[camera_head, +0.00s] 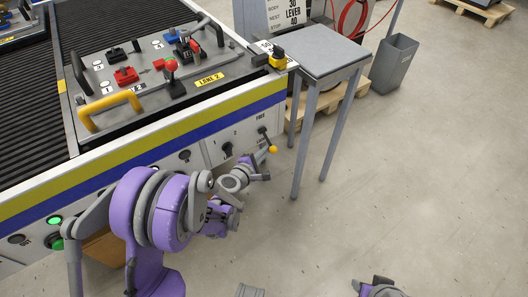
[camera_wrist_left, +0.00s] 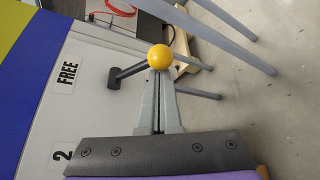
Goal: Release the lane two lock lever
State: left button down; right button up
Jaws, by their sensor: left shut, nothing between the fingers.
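The lock lever (camera_wrist_left: 130,71) is a dark rod with a yellow ball knob (camera_wrist_left: 160,57) on the side panel of the bench. The knob also shows in the head view (camera_head: 272,149). From its pivot the lever slopes down and outward, away from the printed FREE label (camera_wrist_left: 67,75). My left gripper (camera_head: 264,158) is shut and empty. Its fingertips are right at the knob, overlapping it in the left wrist view (camera_wrist_left: 159,72); whether they touch, I cannot tell. My right gripper (camera_head: 380,287) shows only partly at the bottom edge, its jaws unclear.
A black selector knob (camera_head: 228,149) sits left of the lever. The fixture tray (camera_head: 142,88) with yellow and black handles lies on the bench above. A grey stand (camera_head: 330,60) with thin legs is close on the right. The floor beyond is mostly clear.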

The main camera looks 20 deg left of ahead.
pick_arm(q)
jog(key=shift+s+d+r+n, duration=0.1)
jog(key=shift+d+r+n, duration=0.05)
jog(key=shift+r+n, duration=0.15)
pick_arm(e)
jog(key=shift+f, duration=0.1)
pick_arm(q)
jog(key=r+n+g+h, duration=0.1)
jog(key=r, duration=0.1)
jog(key=r+n+g+h+p, duration=0.1)
jog(key=n+g, duration=0.1)
jog(key=r+n+g+h+p, duration=0.1)
jog(key=r+n, duration=0.1)
jog(key=shift+s+d+r+h, duration=0.25)
jog(key=shift+d+r+h, duration=0.05)
jog(key=shift+r+h, duration=0.1)
pick_arm(e)
notch_tip(320, 180, up, 3)
jog(key=shift+s+f, duration=0.1)
jog(key=shift+f, duration=0.1)
dwell(0.3)
dwell(0.3)
